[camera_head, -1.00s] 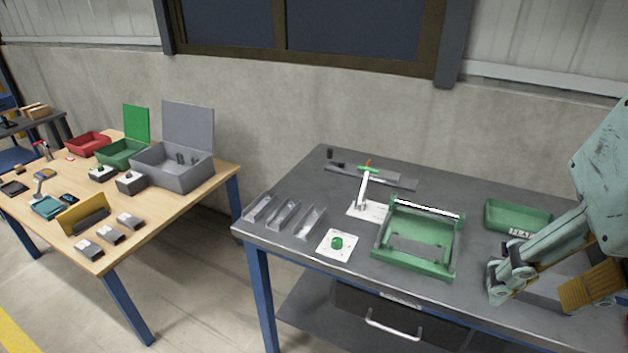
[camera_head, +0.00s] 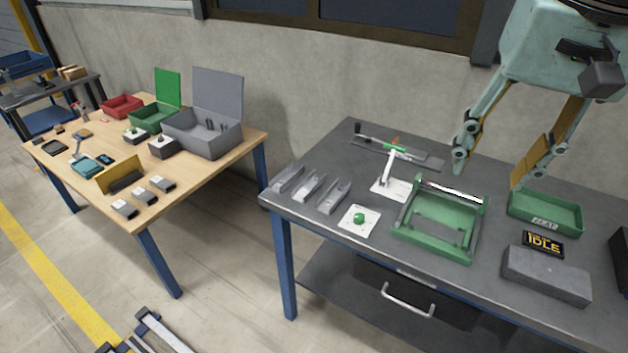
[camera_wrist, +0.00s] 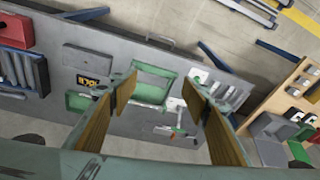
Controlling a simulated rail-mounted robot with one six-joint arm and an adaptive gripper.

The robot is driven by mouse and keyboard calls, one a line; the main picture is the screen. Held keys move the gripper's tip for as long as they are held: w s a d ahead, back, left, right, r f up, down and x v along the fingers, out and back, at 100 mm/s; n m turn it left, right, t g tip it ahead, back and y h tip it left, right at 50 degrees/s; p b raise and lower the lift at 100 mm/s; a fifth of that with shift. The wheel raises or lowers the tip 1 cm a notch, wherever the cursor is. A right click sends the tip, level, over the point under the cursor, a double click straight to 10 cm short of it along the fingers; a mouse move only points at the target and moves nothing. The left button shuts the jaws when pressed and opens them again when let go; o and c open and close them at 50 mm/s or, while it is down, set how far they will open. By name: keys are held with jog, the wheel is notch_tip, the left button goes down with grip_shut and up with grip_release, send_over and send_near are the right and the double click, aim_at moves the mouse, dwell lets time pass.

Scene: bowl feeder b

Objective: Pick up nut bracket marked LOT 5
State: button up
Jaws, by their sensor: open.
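I cannot read a LOT 5 mark in either view, so I cannot tell which part is that nut bracket. Three grey channel-shaped parts lie in a row at the left end of the metal table: left (camera_head: 289,180), middle (camera_head: 309,188) and right (camera_head: 333,198). They also show right of centre in the wrist view (camera_wrist: 228,93). My gripper (camera_head: 489,176) is open and empty, its fingers spread above the right part of the metal table, well right of these parts. In the wrist view my gripper (camera_wrist: 159,93) has its fingers apart, with the table below.
A green frame fixture (camera_head: 441,253) stands mid-table, with a green tray (camera_head: 568,231), an IDLE display (camera_head: 543,244) and a grey block (camera_head: 546,276) to its right. A white plate with a green knob (camera_head: 359,219) and a white lever stand (camera_head: 389,185) are nearby. A wooden table (camera_head: 200,184) holds several bins.

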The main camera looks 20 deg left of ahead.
jog(key=w+a+f+m+g+p, duration=0.1)
jog(key=w+a+f+p, duration=0.15)
jog(key=w+a, duration=0.65)
jog(key=w+a+f+p, duration=0.25)
jog(key=w+a, duration=0.55)
jog(key=w, duration=0.4)
jog(key=w+a+f+g+p, duration=0.1)
jog(key=w+a+f+p, duration=0.2)
jog(key=a+f, duration=0.5)
jog(key=w+a+f+m+p, duration=0.1)
jog(key=w+a+f+p, duration=0.2)
jog(key=w+a+f, duration=0.3)
jog(key=a+f, duration=0.3)
jog(key=a, duration=0.3)
jog(key=shift+w+a+g, duration=0.25)
jog(key=shift+a+g, duration=0.1)
jog(key=shift+g, duration=0.05)
jog(key=shift+f, duration=4.25)
jog(key=shift+b, duration=0.3)
